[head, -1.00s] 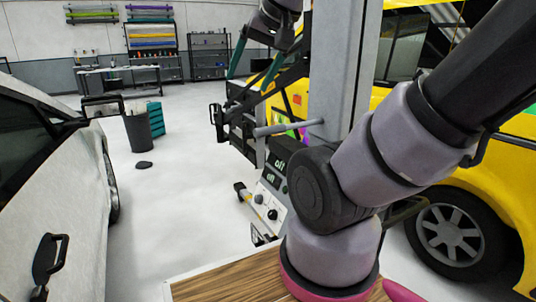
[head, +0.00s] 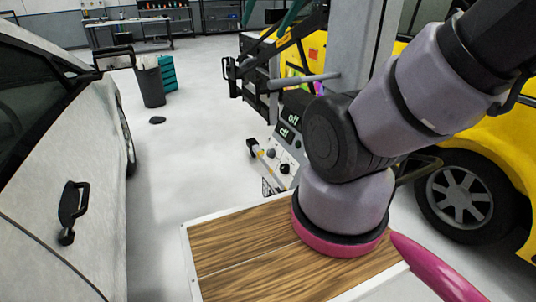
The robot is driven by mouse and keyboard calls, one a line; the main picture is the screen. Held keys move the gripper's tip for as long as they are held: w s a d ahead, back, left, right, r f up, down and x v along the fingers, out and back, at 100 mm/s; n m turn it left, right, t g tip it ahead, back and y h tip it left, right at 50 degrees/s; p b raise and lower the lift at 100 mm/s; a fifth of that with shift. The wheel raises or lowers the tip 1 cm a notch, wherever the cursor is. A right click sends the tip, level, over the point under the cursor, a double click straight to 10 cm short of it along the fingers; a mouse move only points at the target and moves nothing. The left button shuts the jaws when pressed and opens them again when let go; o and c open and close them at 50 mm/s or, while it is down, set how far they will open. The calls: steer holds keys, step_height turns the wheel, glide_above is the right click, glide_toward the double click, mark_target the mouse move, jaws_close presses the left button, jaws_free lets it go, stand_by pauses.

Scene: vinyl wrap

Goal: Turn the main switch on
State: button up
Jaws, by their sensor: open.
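A grey control panel (head: 279,160) stands low beside the lift column, partly hidden behind my arm. Two dark displays at its top both read "off": the upper display (head: 294,118) and the lower display (head: 285,132). Small dark knobs sit on its pale face, one being the left knob (head: 271,153) and another the lower knob (head: 285,168). I cannot tell which control is the main switch.
A grey lift column (head: 358,45) with black arms rises behind the panel. A yellow car (head: 475,150) stands right, a white car (head: 75,160) left. A dark bin (head: 151,87) and a teal drawer unit (head: 167,72) stand farther back. The floor between is mostly clear.

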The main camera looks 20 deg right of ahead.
steer(key=w+d+f+n+g+h, duration=0.1)
steer(key=w+f+n+g+h, duration=0.3)
steer(key=w+f, duration=0.65)
steer(key=w+d+f+n+g+h, duration=0.15)
steer(key=w+f+n+g, duration=0.5)
steer(key=w, duration=0.75)
steer(key=w+f+n+h, duration=0.2)
steer(key=w+f+h, duration=0.15)
steer(key=f, duration=0.65)
steer(key=w+f+n+h, duration=0.2)
steer(key=w+f+h, duration=0.15)
steer(key=f, duration=0.65)
steer(key=n+t+h, duration=0.4)
steer(key=n+h, duration=0.4)
glide_toward(268, 155)
steer(key=shift+y, duration=0.25)
steer(key=d, duration=0.8)
steer(key=shift+w+d+r, duration=0.2)
steer(key=shift+d+r, duration=0.05)
steer(key=shift+d, duration=0.05)
jaws_close()
